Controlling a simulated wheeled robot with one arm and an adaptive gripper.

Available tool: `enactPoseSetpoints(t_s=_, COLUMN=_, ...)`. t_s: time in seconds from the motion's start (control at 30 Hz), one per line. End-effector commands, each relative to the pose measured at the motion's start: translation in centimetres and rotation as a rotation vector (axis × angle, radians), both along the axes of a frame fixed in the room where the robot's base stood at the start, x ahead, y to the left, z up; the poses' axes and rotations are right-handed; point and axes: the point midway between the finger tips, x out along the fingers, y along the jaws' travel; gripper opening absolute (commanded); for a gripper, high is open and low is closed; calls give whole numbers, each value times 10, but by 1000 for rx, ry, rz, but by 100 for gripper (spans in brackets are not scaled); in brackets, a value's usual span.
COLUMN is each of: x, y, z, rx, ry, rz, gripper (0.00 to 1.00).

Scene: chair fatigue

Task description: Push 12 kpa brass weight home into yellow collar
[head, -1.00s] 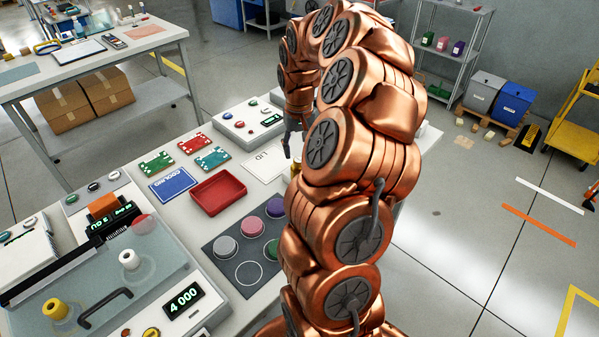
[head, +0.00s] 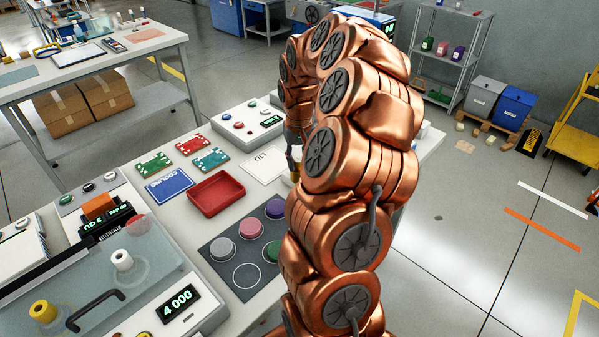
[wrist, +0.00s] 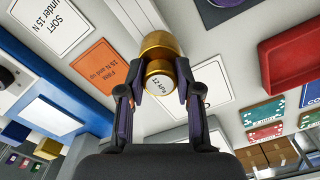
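The brass weight (wrist: 158,50) is between my gripper's (wrist: 160,84) two fingers in the wrist view. It has a wide gold part and a narrower part with a pale end face marked "12 kPa". The finger pads press on its sides. In the head view my gripper (head: 293,155) is partly hidden behind my copper arm, and a bit of the brass weight (head: 295,177) shows below it. The yellow collar (head: 43,311) stands on the clear plate at the lower left, well apart from the weight. The wrist view does not show the collar.
A white collar (head: 122,261) and a black handle (head: 95,310) are on the same clear plate. The display (head: 178,302) reads 4 000. A mat with coloured discs (head: 230,270) and a red tray (head: 215,193) lie between the plate and my gripper.

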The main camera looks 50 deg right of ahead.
Motion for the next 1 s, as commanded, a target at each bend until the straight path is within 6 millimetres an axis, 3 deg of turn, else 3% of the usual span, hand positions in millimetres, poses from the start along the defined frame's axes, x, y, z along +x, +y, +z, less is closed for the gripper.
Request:
enactPoseSetpoints(t_s=0.27, x=0, y=0, z=0, rx=0, ry=0, rz=0, gripper=3)
enactPoseSetpoints(t_s=1.0, x=0, y=0, z=15, rx=-2, ry=-1, rz=1, gripper=3)
